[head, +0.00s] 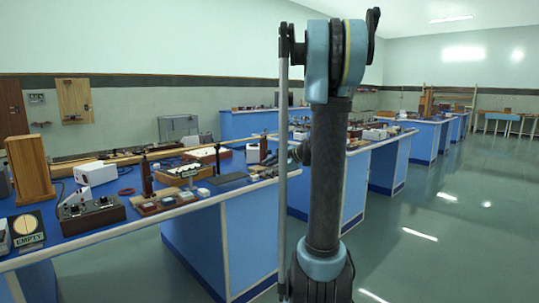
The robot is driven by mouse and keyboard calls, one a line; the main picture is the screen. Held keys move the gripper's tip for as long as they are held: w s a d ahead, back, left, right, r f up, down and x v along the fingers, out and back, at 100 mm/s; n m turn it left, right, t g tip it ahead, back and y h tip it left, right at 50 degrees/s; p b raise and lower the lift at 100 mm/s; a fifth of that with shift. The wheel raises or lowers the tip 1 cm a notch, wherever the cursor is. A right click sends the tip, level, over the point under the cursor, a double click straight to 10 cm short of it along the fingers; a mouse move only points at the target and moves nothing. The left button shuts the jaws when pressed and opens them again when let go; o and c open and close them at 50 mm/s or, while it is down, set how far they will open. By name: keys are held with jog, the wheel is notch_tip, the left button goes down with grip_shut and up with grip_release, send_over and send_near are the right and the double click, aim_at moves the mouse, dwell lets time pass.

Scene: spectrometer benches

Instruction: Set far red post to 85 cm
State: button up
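A long light-wooden rail (110,159) runs along the left bench toward the back. A dark reddish post (145,176) stands upright near the rail's middle. A second, thinner dark reddish post (217,158) stands upright farther right along the bench. Both are small, so their shades and bases are hard to tell. No scale marks or centimetre figures can be read. My raised arm fills the picture centre in front of the benches. I cannot make out my gripper's fingers, and nothing visible touches either post.
The left bench (190,243) also holds a wooden block (30,170), a white box (95,173), a dark control box (90,215) and an EMPTY sign (29,239). More blue benches (422,142) stand behind. The floor (450,230) at right is clear.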

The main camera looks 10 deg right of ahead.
jog(key=w+d+r+m+t+y, duration=0.1)
jog(key=w+d+m+t, duration=0.35)
jog(key=w, duration=0.65)
jog(key=m+t, duration=0.2)
jog(key=m, duration=0.6)
send_near(271, 151)
jog(key=shift+n+y, duration=0.25)
jog(key=shift+y, duration=0.05)
jog(key=x, duration=1.1)
jog(key=shift+f, duration=0.1)
